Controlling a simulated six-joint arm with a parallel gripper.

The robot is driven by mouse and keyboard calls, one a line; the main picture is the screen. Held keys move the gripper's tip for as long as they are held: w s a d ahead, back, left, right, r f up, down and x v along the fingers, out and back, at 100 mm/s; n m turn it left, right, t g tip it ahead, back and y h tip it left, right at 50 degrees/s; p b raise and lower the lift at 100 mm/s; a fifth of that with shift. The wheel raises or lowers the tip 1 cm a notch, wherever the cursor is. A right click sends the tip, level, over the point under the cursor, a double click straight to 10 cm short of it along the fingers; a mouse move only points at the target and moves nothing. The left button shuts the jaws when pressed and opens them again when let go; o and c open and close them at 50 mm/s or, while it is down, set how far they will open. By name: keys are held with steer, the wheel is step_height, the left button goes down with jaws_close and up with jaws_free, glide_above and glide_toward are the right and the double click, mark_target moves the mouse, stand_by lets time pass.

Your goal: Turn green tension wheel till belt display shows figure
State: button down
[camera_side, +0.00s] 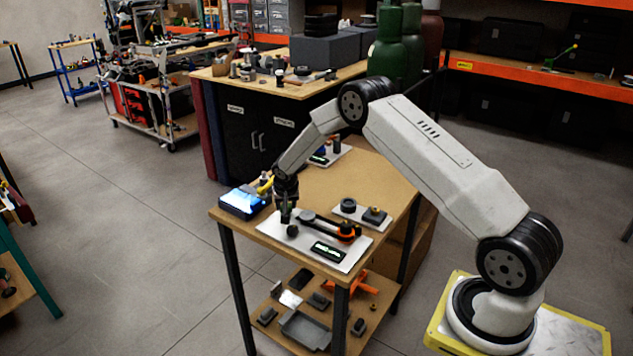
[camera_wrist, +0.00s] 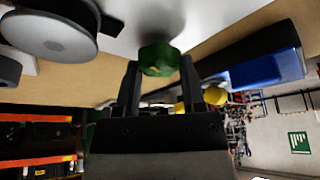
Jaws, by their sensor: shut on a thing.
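In the wrist view the green tension wheel (camera_wrist: 160,58) sits between the two fingers of my gripper (camera_wrist: 160,75), which are shut on it. In the side view my gripper (camera_side: 287,217) points down at the left end of a pale plate (camera_side: 272,229) on the cart; the wheel is not clear there. A black belt drive (camera_side: 325,222) with an orange part (camera_side: 346,232) runs across the plate. The belt display (camera_side: 328,251), a black box with green figures, lies near the plate's front edge. Its figures are too small to read.
A blue-lit box (camera_side: 243,203) stands at the cart's left corner, close to my gripper. Behind the belt drive, a small plate holds dark parts (camera_side: 374,215). Another plate with a display (camera_side: 319,159) lies at the back. The cart top's middle (camera_side: 340,185) is bare.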

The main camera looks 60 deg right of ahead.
steer(key=shift+a+f+m+g+h, duration=0.1)
steer(key=shift+m+g+h, duration=0.2)
steer(key=shift+m, duration=0.75)
steer(key=shift+a+m+g+h, duration=0.1)
steer(key=shift+m+g, duration=0.3)
steer(key=shift+m, duration=0.65)
steer(key=shift+c, duration=1)
jaws_free()
steer(key=shift+d, duration=0.1)
steer(key=shift+r, duration=0.2)
steer(key=v, duration=0.7)
steer(key=shift+a+r, duration=0.2)
